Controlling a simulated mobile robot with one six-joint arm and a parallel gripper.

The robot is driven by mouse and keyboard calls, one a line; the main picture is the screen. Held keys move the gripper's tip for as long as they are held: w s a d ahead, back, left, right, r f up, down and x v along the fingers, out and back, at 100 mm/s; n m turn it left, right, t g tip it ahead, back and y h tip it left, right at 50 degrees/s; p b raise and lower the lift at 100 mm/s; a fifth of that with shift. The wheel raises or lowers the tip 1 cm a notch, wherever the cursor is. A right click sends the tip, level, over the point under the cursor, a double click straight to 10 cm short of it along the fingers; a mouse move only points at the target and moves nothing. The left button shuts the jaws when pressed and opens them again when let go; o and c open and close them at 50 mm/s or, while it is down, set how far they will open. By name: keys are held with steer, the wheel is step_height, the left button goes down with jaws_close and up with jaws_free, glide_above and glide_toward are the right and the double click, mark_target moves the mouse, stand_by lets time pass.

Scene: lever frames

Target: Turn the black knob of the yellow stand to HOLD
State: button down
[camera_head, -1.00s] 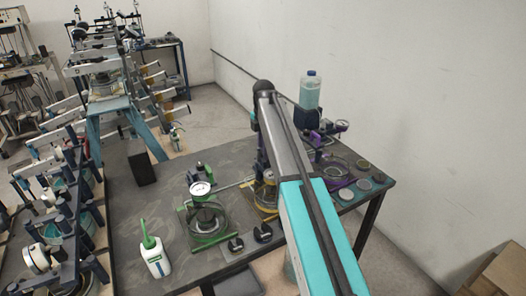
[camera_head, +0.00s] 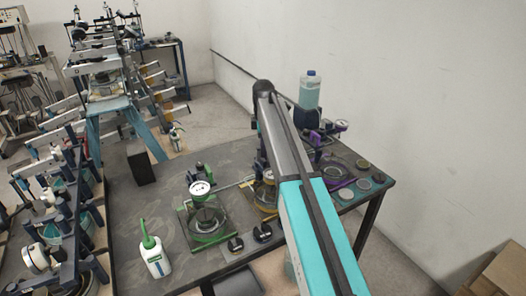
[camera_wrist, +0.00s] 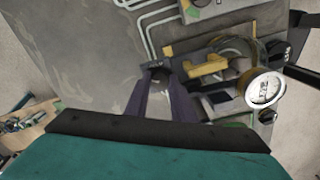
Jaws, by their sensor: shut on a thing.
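The yellow stand (camera_head: 266,196) is on the dark table in the head view, mostly hidden behind my arm. In the wrist view its yellow parts (camera_wrist: 208,67) lie just right of my gripper, with a round white dial gauge (camera_wrist: 263,90) further right. My gripper (camera_wrist: 159,82) reaches in from below, its two dark fingers shut on the black knob (camera_wrist: 158,73). Only the top of the knob shows between the fingertips. The HOLD mark and the knob's pointer cannot be read. My gripper is hidden in the head view.
A green stand with a gauge (camera_head: 205,221) is left of the yellow one, and a purple stand (camera_head: 337,172) is right. A white bottle with a green spout (camera_head: 154,256) and a black block (camera_head: 142,168) stand on the table. A wall is behind on the right.

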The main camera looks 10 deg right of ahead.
steer(key=m, duration=0.5)
steer(key=shift+m, duration=2.4)
steer(key=c, duration=1.5)
jaws_free()
steer(key=shift+r, duration=0.15)
